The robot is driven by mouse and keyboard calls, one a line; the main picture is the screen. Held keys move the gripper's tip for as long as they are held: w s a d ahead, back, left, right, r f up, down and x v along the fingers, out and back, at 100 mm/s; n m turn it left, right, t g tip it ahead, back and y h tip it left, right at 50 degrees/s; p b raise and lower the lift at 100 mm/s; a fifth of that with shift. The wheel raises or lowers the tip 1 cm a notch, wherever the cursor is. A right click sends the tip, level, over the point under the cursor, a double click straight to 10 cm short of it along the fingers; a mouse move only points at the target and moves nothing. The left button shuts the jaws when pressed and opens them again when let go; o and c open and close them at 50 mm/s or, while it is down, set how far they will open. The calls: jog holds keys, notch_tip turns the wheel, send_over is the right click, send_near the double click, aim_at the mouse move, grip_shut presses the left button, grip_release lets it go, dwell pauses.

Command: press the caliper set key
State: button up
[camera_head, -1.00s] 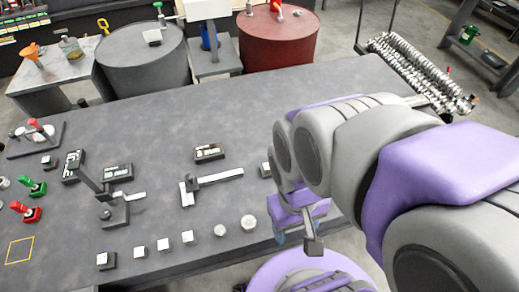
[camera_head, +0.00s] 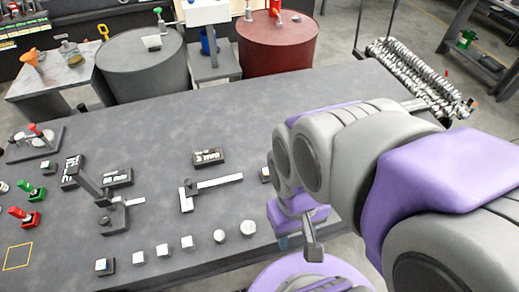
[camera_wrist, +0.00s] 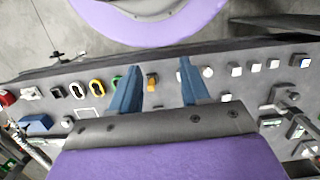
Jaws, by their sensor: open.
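A caliper-like tool (camera_head: 217,185) with a dark jaw and a pale beam lies mid-table in the head view. A small dark box with a display (camera_head: 207,157) sits behind it. Small white-topped keys (camera_head: 163,250) stand in a row along the table's front edge; they also show in the wrist view (camera_wrist: 256,67). I cannot tell which one is the caliper set key. My gripper (camera_wrist: 159,66) has its two blue fingers apart with nothing held. In the head view it hangs at the table's front edge, right of the caliper, partly hidden by my arm.
A dark upright stand (camera_head: 112,215) rises left of the caliper. Red (camera_head: 28,216) and green (camera_head: 34,191) handled pieces sit at the far left. A grey barrel (camera_head: 145,65) and a red barrel (camera_head: 277,42) stand behind the table. The table's back middle is clear.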

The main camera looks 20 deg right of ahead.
grip_shut()
dwell(1.4)
